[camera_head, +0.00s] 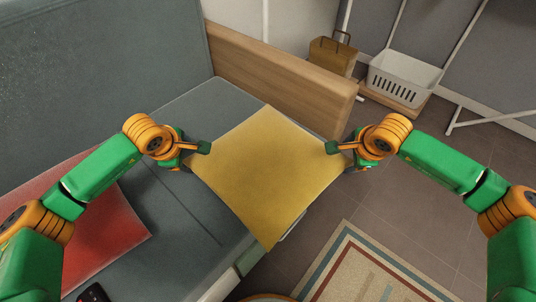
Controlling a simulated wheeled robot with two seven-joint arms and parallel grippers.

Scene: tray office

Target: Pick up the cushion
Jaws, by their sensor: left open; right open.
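A yellow square cushion (262,178) lies at the end of the grey sofa seat, beside the wooden armrest, with one corner toward me. My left gripper (198,153) is open at the cushion's left side, its fingertips close to the edge. My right gripper (340,153) is open at the cushion's right side, also close to the edge. I cannot tell whether either gripper touches the cushion. A red cushion (105,235) lies on the seat at the left, partly hidden behind my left arm.
The grey sofa (170,190) has a tall back at the left and a wooden armrest (280,80) behind the cushion. A white basket (402,78) and a brown box (332,57) stand beyond it. A striped rug (350,270) lies on the floor. A dark object (93,293) lies at bottom left.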

